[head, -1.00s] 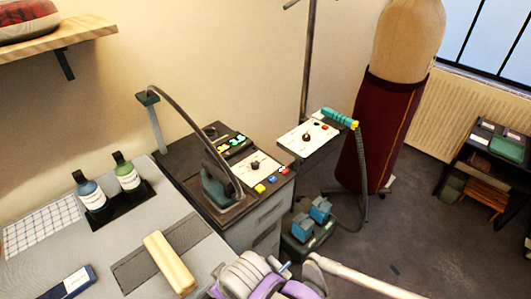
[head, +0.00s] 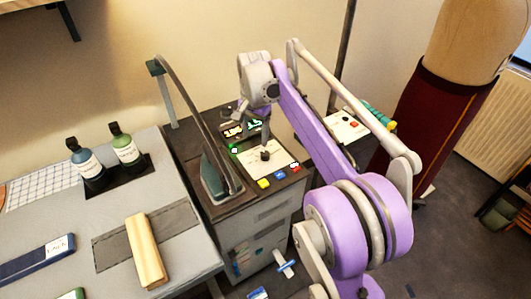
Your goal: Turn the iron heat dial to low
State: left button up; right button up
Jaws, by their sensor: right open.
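The iron (head: 211,182) stands on the dark-topped cabinet, its cord rising to a post behind it. To its right is a white control panel (head: 282,158) with a black round dial (head: 265,155) and yellow, blue and red buttons along its front edge. Which setting the dial points to is too small to read. My right gripper (head: 266,139) hangs over the panel, pointing down just above and behind the dial. It is open, and I cannot tell if it touches the dial. My left gripper is not in view.
A second white panel (head: 344,127) with a knob and a teal handle is at the right, partly behind my right arm. Two bottles (head: 126,150) and a wooden block (head: 146,250) are on the ironing table at the left. A dress form (head: 448,100) stands at back right.

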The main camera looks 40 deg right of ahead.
aim_at(265, 153)
jog(key=w+d+f+m+g, duration=0.1)
jog(key=w+d+f+m, duration=0.15)
jog(key=d, duration=0.35)
jog(key=shift+m, duration=0.25)
jog(key=f, duration=0.3)
jog(key=f+b, duration=0.1)
jog(key=f, duration=0.5)
jog(key=shift+a+f+b, duration=0.25)
jog(key=shift+f+b, duration=0.05)
jog(key=shift+f, duration=0.1)
grip_shut()
